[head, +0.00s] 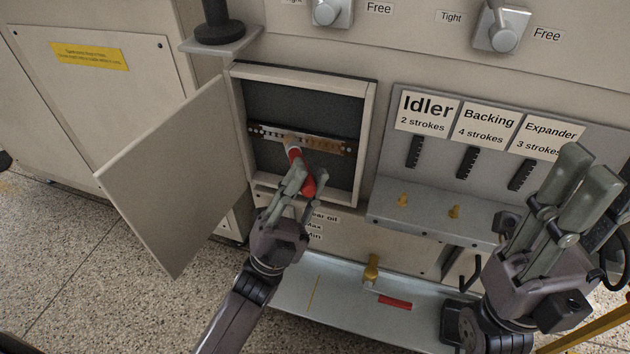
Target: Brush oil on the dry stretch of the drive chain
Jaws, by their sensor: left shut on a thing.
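The drive chain (268,132) runs across the inside of an open wall box. Its left part looks grey; its right stretch (331,147) looks rusty brown. My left gripper (302,182) is shut on a brush with a red handle (308,184). The brush head (291,141) is at the chain, near where grey meets brown; I cannot tell whether it touches. My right gripper (590,158) points up at the right, away from the chain, with nothing visible in it. Its fingers lie close together in this view, and their opening is unclear.
The box door (165,175) hangs open to the left. The box frame (366,140) surrounds the chain. Right of it is a panel (385,185) labelled Idler, Backing and Expander, with a ledge below. A metal tray (340,290) with a red strip (395,303) lies underneath.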

